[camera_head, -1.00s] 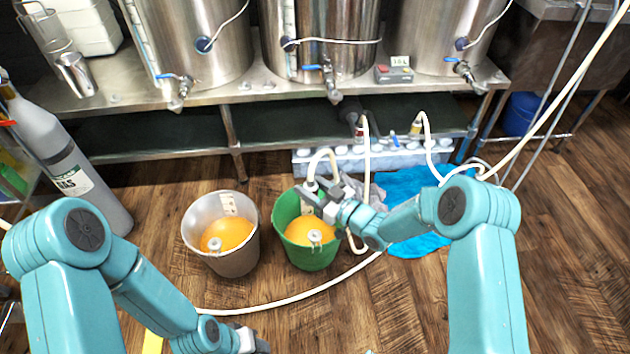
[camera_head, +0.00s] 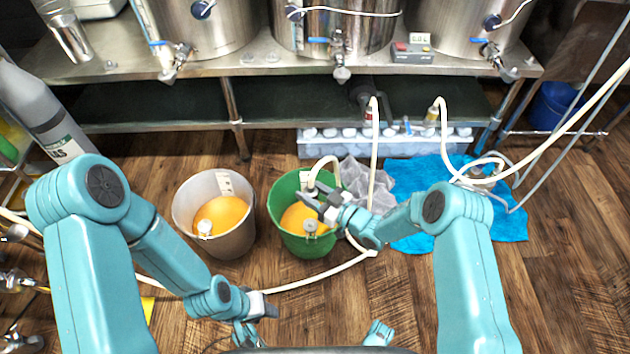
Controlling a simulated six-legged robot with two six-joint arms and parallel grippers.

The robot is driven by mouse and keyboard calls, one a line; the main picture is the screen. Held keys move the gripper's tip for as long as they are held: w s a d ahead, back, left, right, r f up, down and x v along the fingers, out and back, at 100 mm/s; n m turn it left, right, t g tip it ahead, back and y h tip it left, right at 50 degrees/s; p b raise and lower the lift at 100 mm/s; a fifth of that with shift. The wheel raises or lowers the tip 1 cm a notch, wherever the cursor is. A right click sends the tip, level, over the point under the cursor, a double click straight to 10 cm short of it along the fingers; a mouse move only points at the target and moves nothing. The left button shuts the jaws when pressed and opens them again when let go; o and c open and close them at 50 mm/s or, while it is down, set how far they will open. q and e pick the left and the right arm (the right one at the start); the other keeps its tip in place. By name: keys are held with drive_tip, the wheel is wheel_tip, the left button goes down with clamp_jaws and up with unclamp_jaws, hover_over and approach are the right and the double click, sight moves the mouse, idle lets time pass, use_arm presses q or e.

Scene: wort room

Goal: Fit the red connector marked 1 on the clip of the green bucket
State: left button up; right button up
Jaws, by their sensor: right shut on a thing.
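The green bucket (camera_head: 313,250) stands on the wooden floor, with orange liquid inside and a pale tag on its rim. A small round pale fitting (camera_head: 311,227) shows at its near rim. My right gripper (camera_head: 313,197) is over the bucket's right part, shut on the end of a white hose (camera_head: 318,166) that loops up and behind it. The fingers mostly hide that end, so its colour and mark cannot be read. My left gripper (camera_head: 266,304) hangs low in front of the buckets; its finger gap is not clear.
A grey-white bucket (camera_head: 235,240) with orange liquid stands left of the green one. A blue cloth (camera_head: 508,212) lies at right, with crumpled clear plastic (camera_head: 354,173) beside it. Steel kettles with taps stand on a bench (camera_head: 270,68) behind. A hose crosses the floor.

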drive_tip(key=shift+s+a+f, duration=0.1)
drive_tip(key=shift+s+f, duration=0.1)
drive_tip(key=shift+f, duration=0.25)
drive_tip(key=shift+s+a+f, duration=0.1)
drive_tip(key=shift+s+f, duration=0.05)
drive_tip(key=shift+f, duration=0.3)
drive_tip(key=shift+s+f+b, duration=0.1)
drive_tip(key=shift+f+b, duration=0.2)
drive_tip(key=shift+b, duration=0.1)
drive_tip(key=b, duration=0.5)
hover_over(310, 222)
wheel_tip(310, 222, down, 6)
drive_tip(key=shift+f, duration=0.5)
drive_tip(key=shift+r, duration=0.1)
drive_tip(key=shift+b, duration=0.4)
drive_tip(key=shift+f+b, duration=1.4)
